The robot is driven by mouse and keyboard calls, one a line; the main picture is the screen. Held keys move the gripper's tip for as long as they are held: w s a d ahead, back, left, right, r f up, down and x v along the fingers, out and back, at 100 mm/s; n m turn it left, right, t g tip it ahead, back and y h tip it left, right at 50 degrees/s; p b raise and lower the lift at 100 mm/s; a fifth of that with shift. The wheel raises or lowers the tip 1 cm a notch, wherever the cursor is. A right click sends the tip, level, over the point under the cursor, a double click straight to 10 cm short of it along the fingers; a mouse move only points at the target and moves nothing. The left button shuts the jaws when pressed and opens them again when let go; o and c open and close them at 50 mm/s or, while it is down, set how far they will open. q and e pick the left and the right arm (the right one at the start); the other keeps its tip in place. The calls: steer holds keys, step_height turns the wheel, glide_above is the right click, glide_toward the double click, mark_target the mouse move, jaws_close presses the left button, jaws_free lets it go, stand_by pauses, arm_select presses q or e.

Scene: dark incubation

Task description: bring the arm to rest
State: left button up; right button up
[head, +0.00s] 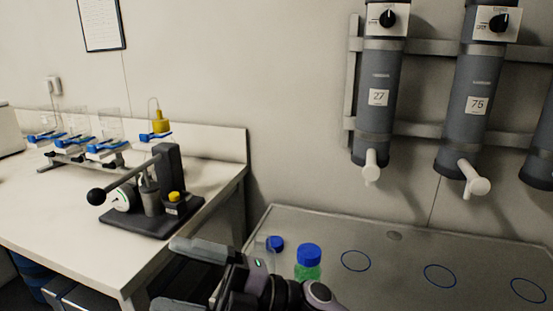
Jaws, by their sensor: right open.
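My right gripper (168,274) is at the bottom of the head view. Its two dark fingers point left and stand apart, with nothing seen between them. It is in front of the gap between the white bench (85,235) and the grey table (420,262). A bottle with a blue cap (309,254) and green contents stands on the grey table behind my right wrist, its lower part hidden. A second blue cap (275,243) is just left of it. My left gripper is not in view.
A lever device (150,200) stands on the white bench, with blue-clamped clear vessels (105,146) behind it. Grey cylinders (378,95) with white spouts hang on the wall above the grey table. Blue rings (440,275) mark clear table surface at the right.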

steer(key=w+d+f+m+t+h+p, duration=0.1)
steer(key=w+d+f+m+t+h, duration=0.2)
steer(key=d+f+m+t+h, duration=0.45)
steer(key=w+d+f+m+t+h+p, duration=0.1)
steer(key=w+d+f+m+t+h, duration=0.2)
steer(key=d+f+m+t, duration=0.75)
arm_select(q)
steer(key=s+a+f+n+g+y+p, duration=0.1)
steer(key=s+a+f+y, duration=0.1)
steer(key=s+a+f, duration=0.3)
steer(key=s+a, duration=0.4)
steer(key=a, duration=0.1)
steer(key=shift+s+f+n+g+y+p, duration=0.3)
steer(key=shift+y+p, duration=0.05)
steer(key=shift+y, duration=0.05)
arm_select(e)
steer(key=s+d+f+m+g+h, duration=0.5)
steer(key=s+d+f+m+h, duration=0.4)
steer(key=s+d+f+m, duration=0.4)
steer(key=s+d+f, duration=0.1)
steer(key=s, duration=0.2)
steer(key=shift+s+d+h, duration=0.25)
steer(key=shift+d+h, duration=0.05)
steer(key=shift+h, duration=0.05)
